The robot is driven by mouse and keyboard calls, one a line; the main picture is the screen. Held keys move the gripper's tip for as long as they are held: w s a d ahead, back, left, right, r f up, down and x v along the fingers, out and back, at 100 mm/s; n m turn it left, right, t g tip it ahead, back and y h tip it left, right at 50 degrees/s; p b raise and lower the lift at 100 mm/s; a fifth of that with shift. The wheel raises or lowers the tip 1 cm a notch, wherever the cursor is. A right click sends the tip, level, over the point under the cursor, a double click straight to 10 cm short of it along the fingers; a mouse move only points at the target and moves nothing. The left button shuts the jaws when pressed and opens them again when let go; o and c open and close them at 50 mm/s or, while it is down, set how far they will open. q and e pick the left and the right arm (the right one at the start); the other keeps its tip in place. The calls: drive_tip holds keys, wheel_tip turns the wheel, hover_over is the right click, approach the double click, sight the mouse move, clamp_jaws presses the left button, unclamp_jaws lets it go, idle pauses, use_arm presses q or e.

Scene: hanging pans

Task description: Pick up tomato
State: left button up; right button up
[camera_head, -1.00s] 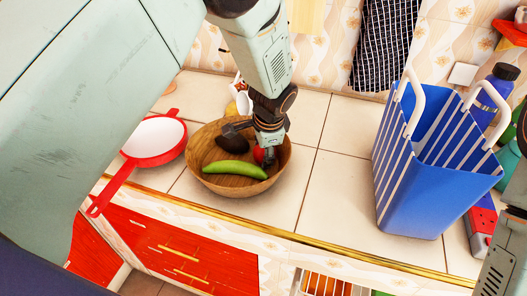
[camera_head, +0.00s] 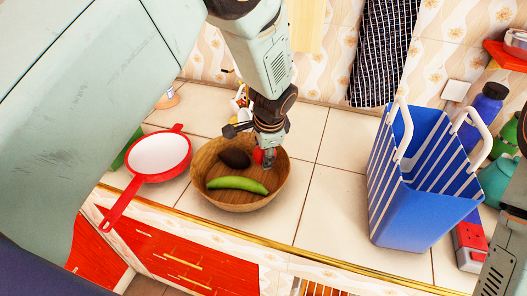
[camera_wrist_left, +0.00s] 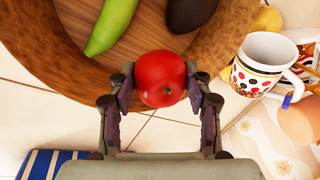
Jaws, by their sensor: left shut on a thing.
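A red tomato (camera_wrist_left: 161,78) sits between the fingers of my left gripper (camera_wrist_left: 163,88) in the left wrist view, with both fingers closed against its sides. In the head view the tomato (camera_head: 258,155) is partly hidden by my left gripper (camera_head: 266,158), at the right inner side of the wooden bowl (camera_head: 240,203). In the wrist view it overlaps the bowl's rim; its exact height above the bowl is unclear. A green elongated vegetable (camera_head: 237,184) and a dark avocado-like item (camera_head: 235,157) lie in the bowl. My right gripper does not show.
A red-rimmed pan (camera_head: 158,153) lies left of the bowl. A blue striped basket (camera_head: 415,210) stands at the right, with a blue bottle (camera_head: 488,108) behind it. A patterned mug (camera_wrist_left: 262,66) is beside the bowl. The counter between bowl and basket is clear.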

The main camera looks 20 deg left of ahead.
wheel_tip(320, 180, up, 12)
drive_tip(key=p, duration=1.1)
drive_tip(key=shift+p, duration=0.3)
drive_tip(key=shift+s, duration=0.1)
